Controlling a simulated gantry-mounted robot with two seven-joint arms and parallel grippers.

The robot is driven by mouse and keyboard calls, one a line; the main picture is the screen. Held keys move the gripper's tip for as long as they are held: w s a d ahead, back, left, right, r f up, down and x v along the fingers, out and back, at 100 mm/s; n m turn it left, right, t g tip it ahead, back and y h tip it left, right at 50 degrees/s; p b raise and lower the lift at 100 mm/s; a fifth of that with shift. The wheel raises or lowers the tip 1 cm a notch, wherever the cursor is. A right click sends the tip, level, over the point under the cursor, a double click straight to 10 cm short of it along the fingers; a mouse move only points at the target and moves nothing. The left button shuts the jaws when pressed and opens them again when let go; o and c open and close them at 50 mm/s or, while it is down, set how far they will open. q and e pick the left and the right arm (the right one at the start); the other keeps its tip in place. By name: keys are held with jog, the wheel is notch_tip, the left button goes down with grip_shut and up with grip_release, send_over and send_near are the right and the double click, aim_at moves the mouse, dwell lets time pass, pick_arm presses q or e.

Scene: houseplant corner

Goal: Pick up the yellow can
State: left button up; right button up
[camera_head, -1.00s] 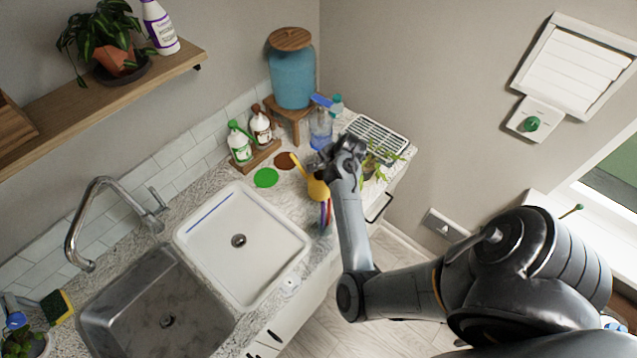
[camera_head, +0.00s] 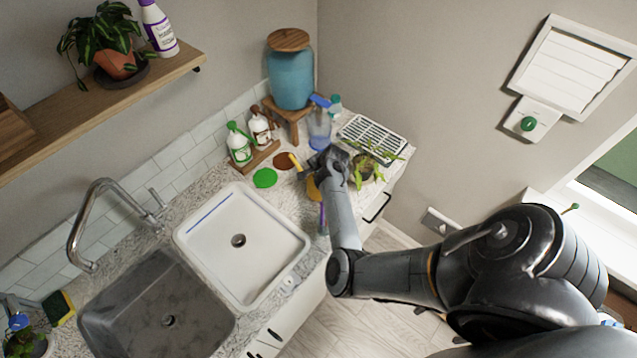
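The yellow can (camera_head: 313,190) stands on the counter to the right of the white basin. Its spout (camera_head: 295,161) points up and to the left, and much of its body is hidden behind my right gripper and forearm. My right gripper (camera_head: 322,160) is at the top of the can, overlapping it in the view. Its fingers are dark and small here, so I cannot tell whether they are open or shut, or whether they touch the can. My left gripper is not in view.
A potted plant (camera_head: 366,168) stands close to the right of my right gripper, before a drying rack (camera_head: 372,138). A blue spray bottle (camera_head: 319,130) is just behind. Two bottles in a wooden caddy (camera_head: 256,158) stand left.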

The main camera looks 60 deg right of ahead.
grip_shut()
dwell(0.6)
